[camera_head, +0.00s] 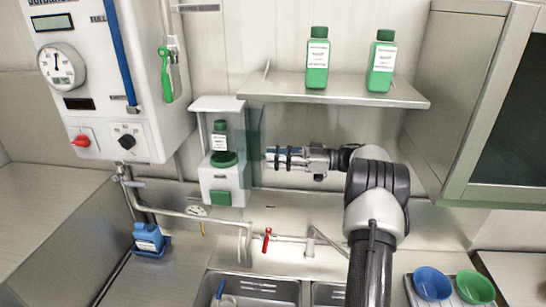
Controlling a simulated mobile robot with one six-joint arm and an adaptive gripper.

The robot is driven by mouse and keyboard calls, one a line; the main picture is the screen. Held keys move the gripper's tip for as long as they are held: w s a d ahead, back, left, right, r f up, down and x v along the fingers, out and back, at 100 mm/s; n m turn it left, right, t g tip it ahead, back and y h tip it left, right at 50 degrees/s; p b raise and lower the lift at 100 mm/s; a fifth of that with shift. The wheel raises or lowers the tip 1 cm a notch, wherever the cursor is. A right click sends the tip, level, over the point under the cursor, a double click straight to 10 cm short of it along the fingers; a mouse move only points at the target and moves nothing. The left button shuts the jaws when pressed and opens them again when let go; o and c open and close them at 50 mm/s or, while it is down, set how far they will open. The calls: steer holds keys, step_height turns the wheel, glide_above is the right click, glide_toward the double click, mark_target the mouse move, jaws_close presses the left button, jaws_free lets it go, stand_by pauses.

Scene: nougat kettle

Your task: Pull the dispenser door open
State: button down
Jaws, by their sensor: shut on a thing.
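The dispenser (229,184) is a white wall unit left of centre, below the left end of the shelf. A green bottle with a white label (220,135) stands inside it, above a dark green round part. The dispenser door (253,130) is a translucent green panel at the unit's right side; it stands out from the open front, but its exact angle is hard to tell. My gripper (269,157) reaches in from the right with its tip at the door's right edge. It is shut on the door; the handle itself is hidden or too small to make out.
A metal shelf (340,90) with two green bottles is above my gripper. A white control box (110,75) hangs at left. A pipe with a red-handled valve (266,240) runs above the sink (255,286). A blue bottle (149,238) stands left; blue and green bowls are lower right.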

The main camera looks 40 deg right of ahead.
steer(key=shift+r, duration=0.1)
stand_by(0.3)
steer(key=c, duration=1.4)
jaws_free()
steer(key=v, duration=1.2)
steer(key=shift+w+d, duration=0.1)
